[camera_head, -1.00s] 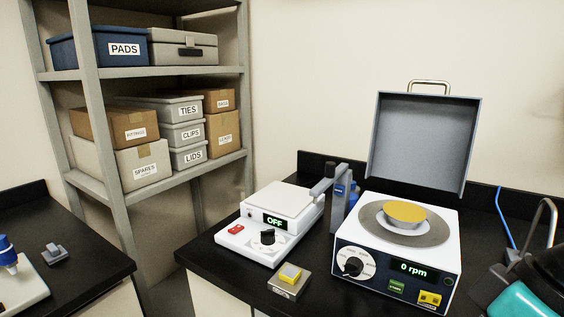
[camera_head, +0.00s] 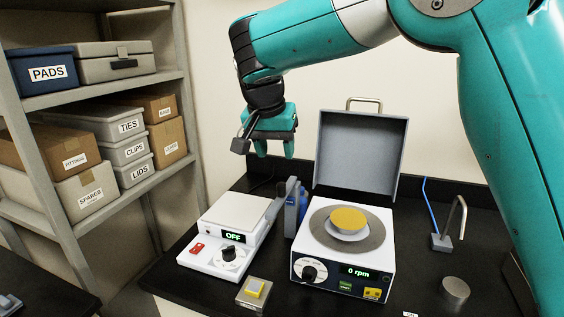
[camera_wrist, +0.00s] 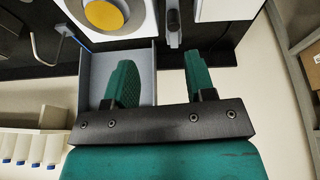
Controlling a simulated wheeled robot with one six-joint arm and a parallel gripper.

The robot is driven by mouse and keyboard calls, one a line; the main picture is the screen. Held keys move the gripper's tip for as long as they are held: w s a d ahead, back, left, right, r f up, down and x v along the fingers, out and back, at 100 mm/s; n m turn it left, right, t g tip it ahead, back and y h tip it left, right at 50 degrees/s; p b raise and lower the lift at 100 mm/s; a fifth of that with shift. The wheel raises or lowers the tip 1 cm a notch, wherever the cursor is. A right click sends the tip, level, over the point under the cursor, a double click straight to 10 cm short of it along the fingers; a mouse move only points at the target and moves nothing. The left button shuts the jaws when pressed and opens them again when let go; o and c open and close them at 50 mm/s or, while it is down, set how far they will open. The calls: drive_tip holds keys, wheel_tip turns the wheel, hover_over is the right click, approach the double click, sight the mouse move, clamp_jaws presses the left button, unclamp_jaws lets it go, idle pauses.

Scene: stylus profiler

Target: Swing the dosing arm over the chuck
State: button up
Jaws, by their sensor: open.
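The dosing arm (camera_head: 281,198) appears to be the dark grey post-mounted piece between the hotplate and the spin coater, beside a blue part. In the wrist view, the grey arm (camera_wrist: 173,25) lies end-on beside the coater, not over the chuck. The chuck (camera_head: 348,230) sits in the coater's round bowl, largely hidden under a yellow disc (camera_head: 348,218); the disc also shows in the wrist view (camera_wrist: 104,14). My gripper (camera_head: 275,147) is open and empty, high behind the dosing arm. In the wrist view, its fingers (camera_wrist: 160,70) are apart with only background between them.
The coater's lid (camera_head: 358,155) stands open at the back. The coater (camera_head: 335,262) reads 0 rpm. A hotplate (camera_head: 228,235) reading OFF stands left. A hooked metal tube (camera_head: 455,220) stands right. Shelves (camera_head: 165,75) rise at left.

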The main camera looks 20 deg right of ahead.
drive_tip(key=w+a+r+m+p, duration=0.1)
drive_tip(key=w+r+m+p, duration=0.1)
drive_tip(key=w+m, duration=0.1)
drive_tip(key=m+h+p, duration=0.1)
drive_tip(key=p, duration=0.2)
approach(282, 184)
drive_tip(key=x, duration=1)
drive_tip(key=shift+w+d+f, duration=0.1)
drive_tip(key=shift+w+f, duration=0.05)
drive_tip(key=shift+f, duration=0.05)
drive_tip(key=shift+c, duration=0.2)
clamp_jaws()
